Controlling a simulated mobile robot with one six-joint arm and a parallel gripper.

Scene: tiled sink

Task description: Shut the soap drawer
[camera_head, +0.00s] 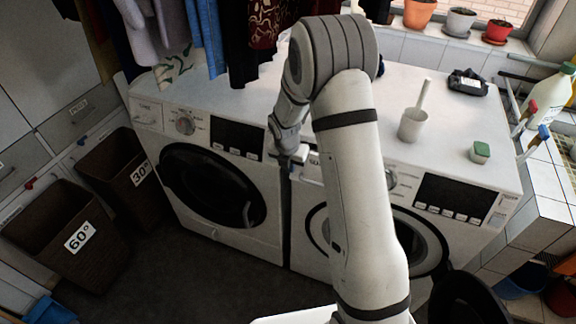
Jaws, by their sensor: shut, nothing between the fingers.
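My gripper (291,160) is shut and empty, at the upper left front of the right washing machine (450,150). A pale drawer front (312,171), which looks like the soap drawer, shows just right of my gripper, between it and my arm. My arm and gripper cover part of it, so I cannot tell how far it stands out or whether the fingers touch it. The left washing machine (260,200) has its own drawer front (146,114) at its upper left, which looks flush.
The right machine's round door (468,298) looks swung open at lower right. A white cup with a brush (412,124), a green-lidded box (480,152) and a black item (467,82) stand on top. Clothes (205,40) hang above; laundry baskets (75,235) stand left.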

